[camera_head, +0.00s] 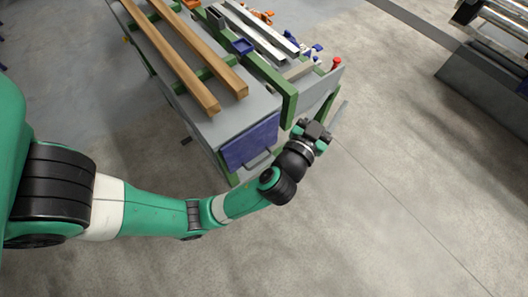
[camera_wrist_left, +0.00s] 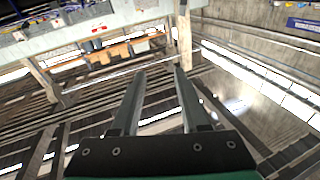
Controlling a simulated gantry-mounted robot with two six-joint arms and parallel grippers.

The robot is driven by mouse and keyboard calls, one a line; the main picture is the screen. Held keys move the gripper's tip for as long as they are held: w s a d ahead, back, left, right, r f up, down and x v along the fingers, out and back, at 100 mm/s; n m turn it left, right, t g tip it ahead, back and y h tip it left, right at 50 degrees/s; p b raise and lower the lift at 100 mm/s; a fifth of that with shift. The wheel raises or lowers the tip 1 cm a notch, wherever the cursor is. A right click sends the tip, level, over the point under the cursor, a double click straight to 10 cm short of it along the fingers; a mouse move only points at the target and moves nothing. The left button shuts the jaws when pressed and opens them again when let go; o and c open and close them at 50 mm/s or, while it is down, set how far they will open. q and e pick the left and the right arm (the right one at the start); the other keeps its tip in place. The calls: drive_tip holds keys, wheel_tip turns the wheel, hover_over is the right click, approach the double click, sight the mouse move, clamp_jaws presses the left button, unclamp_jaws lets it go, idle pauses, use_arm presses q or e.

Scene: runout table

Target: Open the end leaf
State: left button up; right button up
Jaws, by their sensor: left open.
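The end leaf (camera_head: 250,147) looks to be the blue panel hanging down at the near end of the runout table (camera_head: 227,117). A grey bar handle (camera_head: 258,160) shows near its lower edge. My left gripper (camera_head: 338,114) is beyond the right corner of the table's near end, to the right of the panel and apart from it. In the left wrist view my left gripper (camera_wrist_left: 159,74) has its two fingers spread, with nothing between them. That view shows no clear sight of the panel or handle. My right gripper is in neither view.
Two long wooden beams (camera_head: 178,62) lie along the tabletop. A green rail (camera_head: 289,108) stands at its right side, with a blue tray (camera_head: 242,46) and a red knob (camera_head: 337,63) nearby. Bare concrete floor (camera_head: 400,190) lies open to the right and front.

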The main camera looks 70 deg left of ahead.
use_arm(q)
drive_tip(key=s+f+m+g+b, duration=0.15)
drive_tip(key=s+f, duration=0.35)
drive_tip(key=f, duration=0.6)
drive_tip(key=s+f+m+g+b, duration=0.1)
drive_tip(key=s+f+m+b, duration=0.25)
drive_tip(key=f, duration=0.85)
drive_tip(key=m+h+b, duration=0.2)
drive_tip(key=m+b, duration=0.1)
drive_tip(key=m, duration=0.2)
approach(261, 161)
drive_tip(key=shift+g, duration=0.45)
drive_tip(key=b+x, duration=0.1)
drive_tip(key=x, duration=0.9)
drive_tip(key=shift+d+b, duration=0.1)
drive_tip(key=shift+b, duration=0.2)
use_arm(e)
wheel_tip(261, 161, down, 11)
use_arm(q)
drive_tip(key=shift+c, duration=0.2)
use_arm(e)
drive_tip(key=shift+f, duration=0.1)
use_arm(q)
clamp_jaws()
